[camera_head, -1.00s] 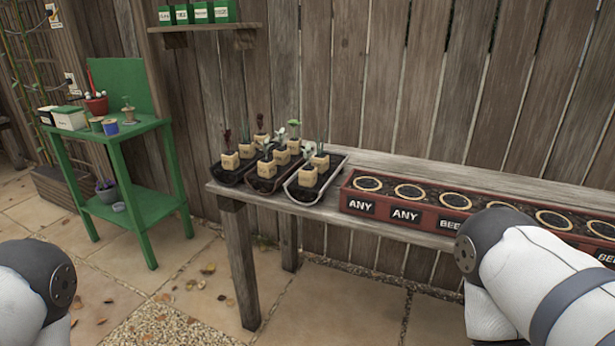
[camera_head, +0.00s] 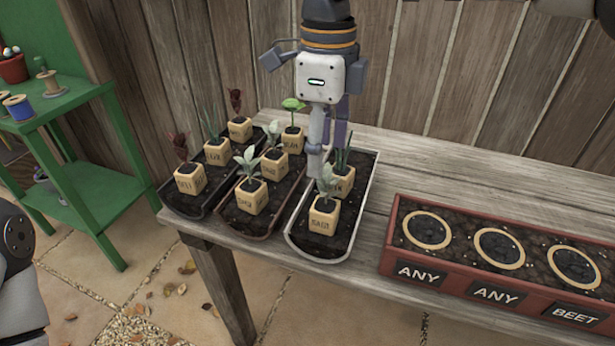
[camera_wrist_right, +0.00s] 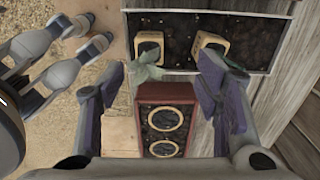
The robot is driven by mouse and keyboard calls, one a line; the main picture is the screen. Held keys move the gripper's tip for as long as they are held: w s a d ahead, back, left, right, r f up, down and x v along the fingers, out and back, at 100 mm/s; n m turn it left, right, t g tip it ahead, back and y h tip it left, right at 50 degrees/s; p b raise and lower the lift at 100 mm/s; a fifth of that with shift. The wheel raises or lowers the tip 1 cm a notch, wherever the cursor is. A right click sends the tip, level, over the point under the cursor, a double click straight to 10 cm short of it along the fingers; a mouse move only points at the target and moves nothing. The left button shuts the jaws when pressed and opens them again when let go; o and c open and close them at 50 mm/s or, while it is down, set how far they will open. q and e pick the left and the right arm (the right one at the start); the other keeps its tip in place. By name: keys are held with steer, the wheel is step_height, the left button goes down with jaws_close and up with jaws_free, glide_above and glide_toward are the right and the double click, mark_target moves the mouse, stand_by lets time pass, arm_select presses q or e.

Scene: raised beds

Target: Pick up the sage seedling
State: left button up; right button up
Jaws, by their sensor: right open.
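The sage seedling (camera_head: 323,212) is a tan block marked SAGE with pale grey-green leaves. It stands upright at the near end of the rightmost tray (camera_head: 318,251). My right gripper (camera_head: 328,160) points down from above, open and empty, over the tray just behind the sage leaves. In the right wrist view, the sage block (camera_wrist_right: 149,44) and its leaves show beyond the gap between the open fingers (camera_wrist_right: 168,90). Another seedling block (camera_head: 341,184) stands right behind it, partly hidden by the gripper.
Two darker trays with several seedling blocks (camera_head: 252,194) stand close on the left. A red planter box (camera_head: 433,280) with labelled round holes stands to the right. Bare bench wood (camera_head: 405,170) lies between. A plank fence (camera_head: 430,80) rises behind, and a green stand (camera_head: 85,195) is at left.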

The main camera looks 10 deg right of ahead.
mark_target(326, 205)
steer(key=f, duration=0.4)
steer(key=s+f, duration=0.1)
steer(key=f, duration=0.2)
steer(key=s+f, duration=0.1)
steer(key=f, duration=0.3)
steer(key=shift+f, duration=0.35)
steer(key=c, duration=1.2)
